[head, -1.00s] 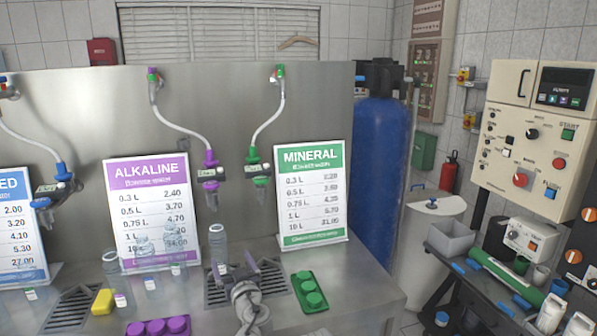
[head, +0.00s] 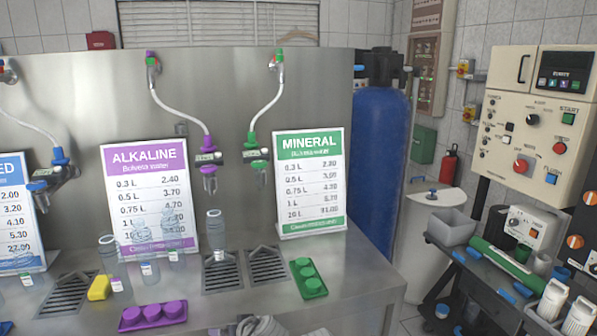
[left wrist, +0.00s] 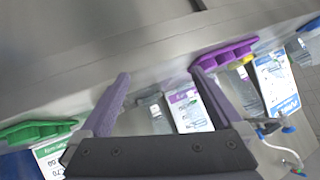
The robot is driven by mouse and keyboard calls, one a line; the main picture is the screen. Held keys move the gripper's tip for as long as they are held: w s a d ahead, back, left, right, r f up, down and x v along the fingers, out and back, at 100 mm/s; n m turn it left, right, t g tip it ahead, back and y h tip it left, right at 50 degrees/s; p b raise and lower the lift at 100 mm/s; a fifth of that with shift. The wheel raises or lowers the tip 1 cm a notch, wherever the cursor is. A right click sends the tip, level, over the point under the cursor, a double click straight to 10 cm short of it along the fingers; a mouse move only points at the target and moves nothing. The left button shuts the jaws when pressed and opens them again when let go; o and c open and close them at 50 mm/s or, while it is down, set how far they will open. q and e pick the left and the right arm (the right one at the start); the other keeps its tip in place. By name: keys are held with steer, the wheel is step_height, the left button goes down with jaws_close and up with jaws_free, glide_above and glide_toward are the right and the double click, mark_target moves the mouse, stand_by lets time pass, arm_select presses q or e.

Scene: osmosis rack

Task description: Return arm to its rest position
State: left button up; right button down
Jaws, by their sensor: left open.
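My left gripper (left wrist: 160,75) is open and empty in the left wrist view, with its two purple fingers apart over the steel counter. In the head view only a grey part of my left arm shows at the bottom edge, and the gripper itself is out of frame. My right gripper is in neither view.
A purple cap tray (head: 153,315), a yellow block (head: 99,288) and a green cap tray (head: 308,278) lie on the counter. Several bottles stand by the alkaline sign (head: 149,199). The mineral sign (head: 310,184) stands right of them. The counter's right front is clear.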

arm_select(q)
steer(key=s+d+f+m+g+h+b, duration=0.2)
steer(key=s+d+f+m+g+h, duration=0.15)
steer(key=s+d+f, duration=0.35)
steer(key=s+d+f+m+g+h+b, duration=0.2)
steer(key=s+d+f+m+g, duration=0.3)
steer(key=s, duration=0.4)
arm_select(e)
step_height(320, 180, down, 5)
arm_select(q)
step_height(320, 180, up, 13)
steer(key=n+p, duration=0.1)
steer(key=p, duration=1.3)
steer(key=shift+a+t, duration=0.3)
steer(key=shift+t, duration=0.15)
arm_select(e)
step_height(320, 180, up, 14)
